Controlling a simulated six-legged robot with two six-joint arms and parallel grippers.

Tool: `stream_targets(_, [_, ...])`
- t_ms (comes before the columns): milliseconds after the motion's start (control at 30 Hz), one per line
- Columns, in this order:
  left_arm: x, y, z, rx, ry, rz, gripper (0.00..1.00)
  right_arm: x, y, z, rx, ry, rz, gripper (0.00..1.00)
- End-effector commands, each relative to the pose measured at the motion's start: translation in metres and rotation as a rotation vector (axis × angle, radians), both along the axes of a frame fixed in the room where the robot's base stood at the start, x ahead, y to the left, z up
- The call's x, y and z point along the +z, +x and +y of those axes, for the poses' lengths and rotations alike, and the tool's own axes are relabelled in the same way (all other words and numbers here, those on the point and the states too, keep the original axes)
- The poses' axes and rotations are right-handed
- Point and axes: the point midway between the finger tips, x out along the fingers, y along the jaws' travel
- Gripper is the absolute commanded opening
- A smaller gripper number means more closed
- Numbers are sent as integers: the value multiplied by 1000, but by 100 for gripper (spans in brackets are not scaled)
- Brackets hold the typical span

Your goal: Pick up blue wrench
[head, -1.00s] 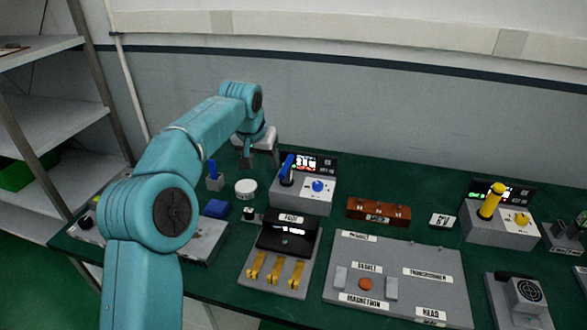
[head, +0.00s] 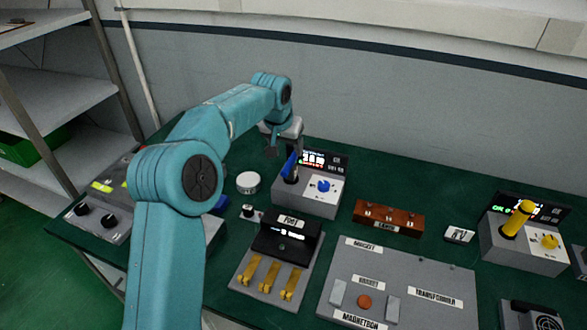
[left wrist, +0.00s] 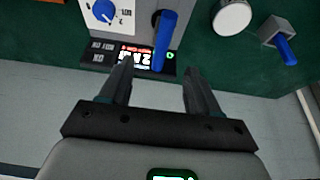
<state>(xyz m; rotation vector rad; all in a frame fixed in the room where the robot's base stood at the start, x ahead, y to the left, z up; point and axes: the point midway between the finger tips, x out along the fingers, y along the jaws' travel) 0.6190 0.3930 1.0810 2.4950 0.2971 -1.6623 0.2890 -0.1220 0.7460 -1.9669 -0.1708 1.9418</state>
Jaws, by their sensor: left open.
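A blue wrench-like handle (head: 290,166) stands tilted on a grey control box (head: 316,201) with a lit display and a blue knob. My left gripper (head: 272,151) is open and empty just left of the handle in the head view, with no clear contact. My right gripper is not in view.
A white round cap (head: 248,182) sits left of the box. A fuse panel (head: 277,270) with yellow levers stands in front, a brown block (head: 388,217) to the right. A box with a yellow handle (head: 523,247) is farther right. The wall is behind.

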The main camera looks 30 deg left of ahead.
Motion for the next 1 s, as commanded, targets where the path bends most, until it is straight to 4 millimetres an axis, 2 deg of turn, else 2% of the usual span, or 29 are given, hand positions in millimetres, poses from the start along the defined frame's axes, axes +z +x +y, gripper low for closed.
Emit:
stream_targets(33, [-12,3,1,0,-1,6,62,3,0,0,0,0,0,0])
stream_targets(200, [-45,15,4,0,-1,5,62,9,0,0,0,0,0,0])
stream_targets(467, [-67,25,5,0,0,2,62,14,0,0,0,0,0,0])
stream_targets(700, [-103,36,8,0,-1,4,62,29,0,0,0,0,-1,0])
stream_targets(800, [-112,40,9,0,0,2,62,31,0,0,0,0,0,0])
stream_targets(1000, [-114,41,10,0,0,0,62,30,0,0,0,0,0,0])
